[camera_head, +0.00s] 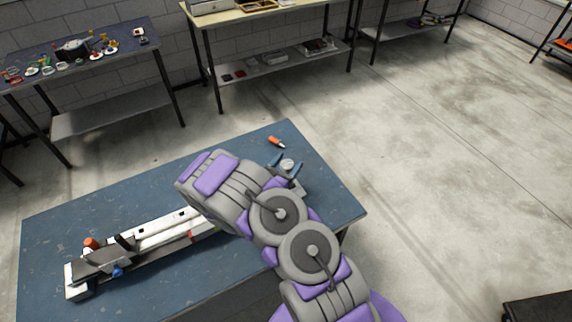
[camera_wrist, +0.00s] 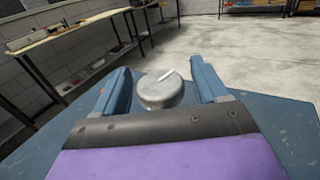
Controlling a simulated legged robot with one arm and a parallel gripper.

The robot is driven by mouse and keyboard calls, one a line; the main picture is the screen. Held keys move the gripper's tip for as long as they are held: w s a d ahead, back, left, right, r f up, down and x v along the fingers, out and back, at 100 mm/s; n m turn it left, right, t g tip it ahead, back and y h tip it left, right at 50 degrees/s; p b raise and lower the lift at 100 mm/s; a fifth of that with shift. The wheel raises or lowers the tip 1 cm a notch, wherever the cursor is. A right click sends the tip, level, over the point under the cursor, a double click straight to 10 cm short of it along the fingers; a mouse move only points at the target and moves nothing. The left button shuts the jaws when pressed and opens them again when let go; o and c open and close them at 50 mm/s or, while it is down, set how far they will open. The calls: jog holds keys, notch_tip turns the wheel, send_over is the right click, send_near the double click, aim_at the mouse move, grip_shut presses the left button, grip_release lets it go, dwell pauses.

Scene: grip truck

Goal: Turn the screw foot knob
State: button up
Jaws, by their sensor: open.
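The screw foot knob (camera_wrist: 161,92) is a round silvery-grey cap with a pale raised bar on top. In the wrist view it sits between the two blue fingers of my gripper (camera_wrist: 160,90), with a gap on each side. In the head view the knob (camera_head: 288,165) shows as a small grey disc near the right end of the blue table, with my gripper (camera_head: 287,168) around it. The gripper is open. My forearm hides what lies just below the knob in the head view.
The blue table (camera_head: 150,185) carries a long white and grey rail assembly (camera_head: 150,235) at left. An orange-tipped object (camera_head: 276,141) lies just behind my gripper. Another table with small parts (camera_head: 130,62) and a shelf bench (camera_head: 270,65) stand behind.

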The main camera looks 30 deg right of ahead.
jog(key=shift+d, duration=0.4)
jog(key=shift+a, duration=0.75)
jog(key=c, duration=0.6)
jog(key=shift+d+r, duration=0.1)
jog(key=shift+r, duration=0.05)
jog(key=c, duration=0.4)
jog(key=shift+w+m+g, duration=0.1)
jog(key=shift+m+g, duration=0.2)
